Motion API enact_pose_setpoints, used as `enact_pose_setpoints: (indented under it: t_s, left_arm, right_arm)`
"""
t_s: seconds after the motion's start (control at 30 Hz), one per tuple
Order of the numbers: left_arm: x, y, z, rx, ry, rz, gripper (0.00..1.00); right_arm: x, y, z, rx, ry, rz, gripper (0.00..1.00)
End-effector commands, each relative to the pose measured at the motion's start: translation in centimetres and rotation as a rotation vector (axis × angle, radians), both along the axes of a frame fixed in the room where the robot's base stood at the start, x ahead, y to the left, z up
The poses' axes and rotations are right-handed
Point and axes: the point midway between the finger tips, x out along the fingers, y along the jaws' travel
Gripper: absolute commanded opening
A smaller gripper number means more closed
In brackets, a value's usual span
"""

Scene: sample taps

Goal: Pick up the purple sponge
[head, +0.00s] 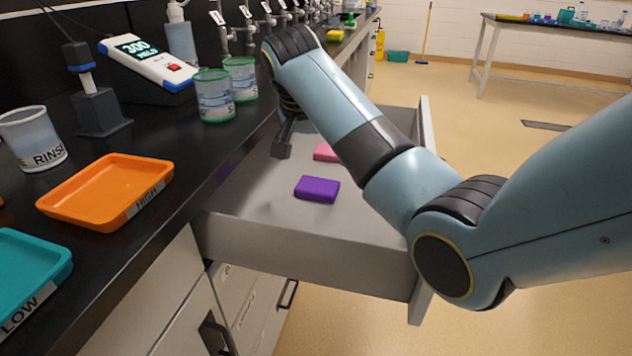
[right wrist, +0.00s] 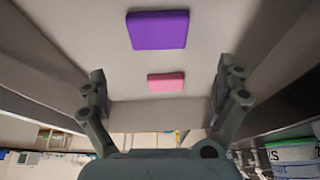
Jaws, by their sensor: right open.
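The purple sponge (head: 317,189) lies flat in the open drawer (head: 300,238), toward its near part. It also shows in the right wrist view (right wrist: 158,30), at the top centre. A pink sponge (head: 325,153) lies behind it in the drawer, partly hidden by my right arm in the head view; it is whole in the right wrist view (right wrist: 166,82). My right gripper (head: 283,150) is over the drawer, a little behind and left of the purple sponge. In the right wrist view its two fingers (right wrist: 158,88) are wide apart with nothing between them touching. My left gripper is not in view.
An orange tray (head: 75,212) marked HIGH and a teal tray (head: 50,268) marked LOW sit on the black counter at left. A RINSE cup (head: 30,135), a meter (head: 150,72) and two labelled cups (head: 214,108) stand behind. The drawer walls surround the sponges.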

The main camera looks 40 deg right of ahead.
Motion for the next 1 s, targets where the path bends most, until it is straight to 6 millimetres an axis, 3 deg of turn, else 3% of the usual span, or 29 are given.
enact_pose_setpoints:
  t_s: [0.1,0.3,0.67,0.97,1.0]
  left_arm:
    - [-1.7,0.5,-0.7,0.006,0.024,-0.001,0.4]
    - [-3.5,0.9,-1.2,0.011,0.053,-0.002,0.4]
    - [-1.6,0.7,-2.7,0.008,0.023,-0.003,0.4]
    - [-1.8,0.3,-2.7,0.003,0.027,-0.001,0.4]
    - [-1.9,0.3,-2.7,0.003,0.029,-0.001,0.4]
  right_arm:
    - [0.4,-0.7,-2.4,0.0,0.005,-0.001,1.0]
    - [0.9,-1.3,-4.2,-0.001,0.001,-0.001,1.0]
    - [1.5,-2.2,-9.0,0.0,0.004,0.0,1.0]
    - [1.7,-2.4,-9.2,0.0,0.0,0.0,1.0]
    - [1.7,-2.4,-9.2,0.0,0.0,0.0,0.95]
